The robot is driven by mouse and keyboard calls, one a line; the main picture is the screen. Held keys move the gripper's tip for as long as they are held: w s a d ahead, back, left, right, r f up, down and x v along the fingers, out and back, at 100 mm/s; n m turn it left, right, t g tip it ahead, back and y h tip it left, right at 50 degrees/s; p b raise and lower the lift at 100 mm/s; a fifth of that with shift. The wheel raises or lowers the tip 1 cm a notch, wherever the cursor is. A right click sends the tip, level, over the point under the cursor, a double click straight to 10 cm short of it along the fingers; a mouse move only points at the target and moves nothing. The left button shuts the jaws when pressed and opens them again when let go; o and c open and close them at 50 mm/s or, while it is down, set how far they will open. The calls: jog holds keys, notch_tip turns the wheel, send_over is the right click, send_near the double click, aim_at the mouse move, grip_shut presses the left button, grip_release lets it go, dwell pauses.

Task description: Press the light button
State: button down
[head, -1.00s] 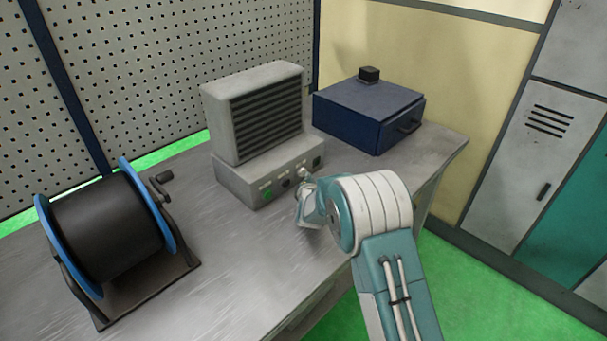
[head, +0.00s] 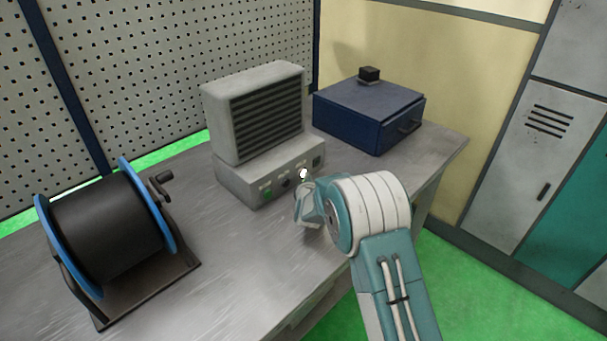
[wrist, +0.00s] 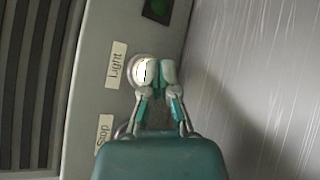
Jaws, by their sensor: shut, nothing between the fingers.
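The light button (wrist: 144,70) is round and glows bright white, beside a "Light" label (wrist: 117,65) in the wrist view. It also shows as a bright spot (head: 303,174) on the front of the grey control box (head: 240,184) in the head view. My gripper (wrist: 160,73) is shut and empty. Its fingertips overlap the button's right side in the wrist view; I cannot tell whether they touch it. In the head view the fingertips are mostly hidden by my wrist.
A "Stop" label (wrist: 103,134) sits beside another control, mostly hidden by my gripper. A green button (head: 265,194) is at the panel's left. A blue box (head: 345,118) stands behind right, a black spool (head: 105,225) at left. The table front is clear.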

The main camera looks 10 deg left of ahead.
jog(key=shift+s+d, duration=0.45)
jog(key=shift+d, duration=0.15)
jog(key=shift+s+d, duration=0.95)
jog(key=shift+d, duration=0.25)
jog(key=shift+s+d, duration=0.9)
jog(key=shift+d, duration=0.25)
jog(key=s+d+r+m+g, duration=0.2)
jog(key=s+d+r+m, duration=0.2)
jog(key=s+r+m, duration=0.3)
jog(key=s+d+r+m+g, duration=0.2)
jog(key=s+d+r+m, duration=0.3)
jog(key=r, duration=0.5)
jog(key=s+d+r+m+g, duration=0.1)
jog(key=s+d+m+g, duration=0.1)
jog(key=s, duration=0.8)
jog(key=s+d+r+m+g+h, duration=0.1)
jog(key=s+d+m, duration=0.3)
jog(key=s+m, duration=0.3)
jog(key=s+d+r+m+g+h, duration=0.1)
jog(key=s+m, duration=0.4)
jog(key=s, duration=0.8)
jog(key=shift+s+d+g, duration=0.3)
jog(key=shift+d+g, duration=0.5)
jog(key=shift+d, duration=0.1)
